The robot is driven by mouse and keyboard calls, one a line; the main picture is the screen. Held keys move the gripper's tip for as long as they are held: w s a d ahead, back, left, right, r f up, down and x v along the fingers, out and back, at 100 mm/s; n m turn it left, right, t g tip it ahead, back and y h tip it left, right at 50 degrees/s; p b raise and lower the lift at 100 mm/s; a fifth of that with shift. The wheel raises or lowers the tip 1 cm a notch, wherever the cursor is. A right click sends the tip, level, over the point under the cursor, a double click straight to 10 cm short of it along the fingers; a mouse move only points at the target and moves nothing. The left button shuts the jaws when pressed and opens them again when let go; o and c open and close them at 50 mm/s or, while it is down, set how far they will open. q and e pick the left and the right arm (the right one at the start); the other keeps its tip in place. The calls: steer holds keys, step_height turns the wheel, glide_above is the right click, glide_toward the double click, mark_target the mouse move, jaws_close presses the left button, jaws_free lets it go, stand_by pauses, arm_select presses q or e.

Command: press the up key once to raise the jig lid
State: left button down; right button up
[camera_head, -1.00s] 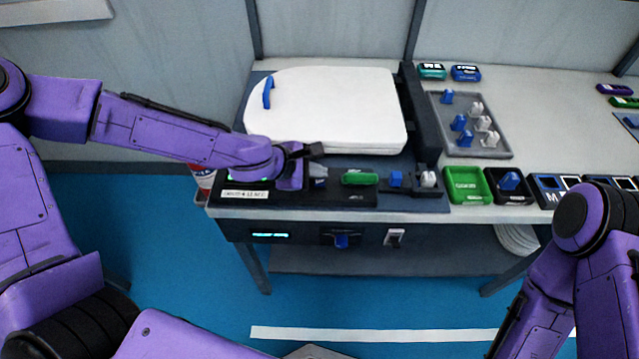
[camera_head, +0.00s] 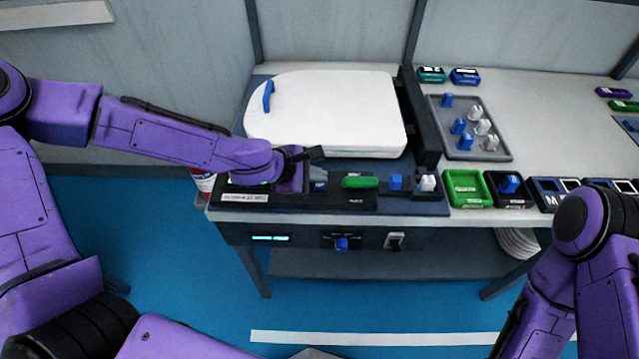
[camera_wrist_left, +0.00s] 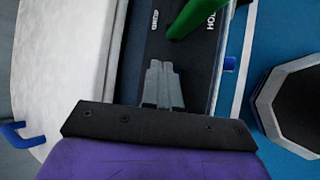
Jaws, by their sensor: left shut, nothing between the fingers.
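The white lid (camera_head: 325,105) lies flat on the jig, with a blue handle (camera_head: 267,96) at its left. A dark control panel (camera_head: 345,200) runs along the front of the jig. My left gripper (camera_head: 318,178) is shut and empty, low over this panel, left of a green handle (camera_head: 360,182). In the left wrist view its closed fingertips (camera_wrist_left: 162,72) are over the dark panel, beside the white lid edge. The up key is not readable and may be hidden by the gripper; contact cannot be told. My right gripper is out of view.
A blue knob (camera_head: 396,182) and a white knob (camera_head: 427,182) stand right of the green handle. Further right are a green bin (camera_head: 465,203), a dark bin (camera_head: 491,203) and a grey tray (camera_head: 440,125) of blue and white pieces. A blue knob (camera_head: 341,243) and a switch (camera_head: 395,240) sit on the front face.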

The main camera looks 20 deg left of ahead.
arm_select(q)
steer(key=shift+f, duration=0.15)
stand_by(0.7)
steer(key=shift+f+b, duration=0.3)
